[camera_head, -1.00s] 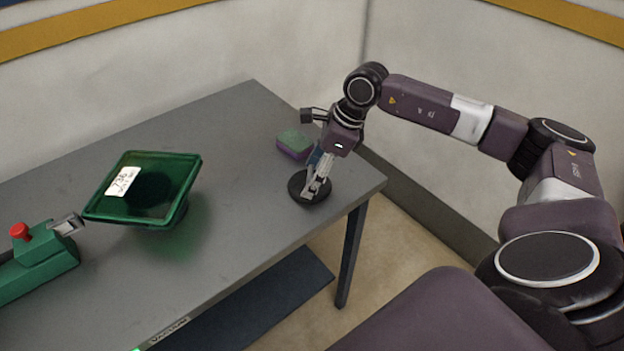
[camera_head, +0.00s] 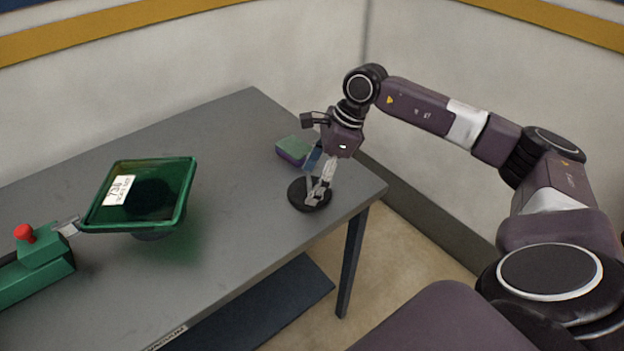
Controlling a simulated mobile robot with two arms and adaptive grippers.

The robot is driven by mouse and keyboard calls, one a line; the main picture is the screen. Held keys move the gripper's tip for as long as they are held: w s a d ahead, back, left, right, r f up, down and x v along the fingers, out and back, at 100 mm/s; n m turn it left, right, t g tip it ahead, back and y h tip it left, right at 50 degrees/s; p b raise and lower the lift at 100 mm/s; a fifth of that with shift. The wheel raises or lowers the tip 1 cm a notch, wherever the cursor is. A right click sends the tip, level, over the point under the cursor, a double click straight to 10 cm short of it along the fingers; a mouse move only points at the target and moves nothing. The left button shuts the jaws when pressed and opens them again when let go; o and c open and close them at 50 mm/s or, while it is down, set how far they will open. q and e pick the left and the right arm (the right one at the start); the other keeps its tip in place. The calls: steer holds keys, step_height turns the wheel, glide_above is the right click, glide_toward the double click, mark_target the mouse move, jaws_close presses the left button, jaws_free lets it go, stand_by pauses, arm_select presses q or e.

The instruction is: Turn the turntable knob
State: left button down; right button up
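A round black turntable knob (camera_head: 298,190) lies flat on the grey table near its right edge. My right gripper (camera_head: 318,196) points down with its fingertips at the right part of the knob, and seems to touch it. The fingers are small and close together, and I cannot tell whether they are shut on a part of the knob. A square green tray (camera_head: 140,200) with a white number label sits tilted on a dark round base on the left part of the table. My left gripper is not in view.
A green and purple sponge-like block (camera_head: 293,149) lies just behind the knob. A green device with a red button (camera_head: 25,233) stands at the left, its metal end close to the tray. The grey table (camera_head: 235,135) is clear between tray and block.

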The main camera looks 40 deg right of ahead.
steer(key=shift+o, duration=0.7)
steer(key=v, duration=1.2)
steer(key=shift+a, duration=0.1)
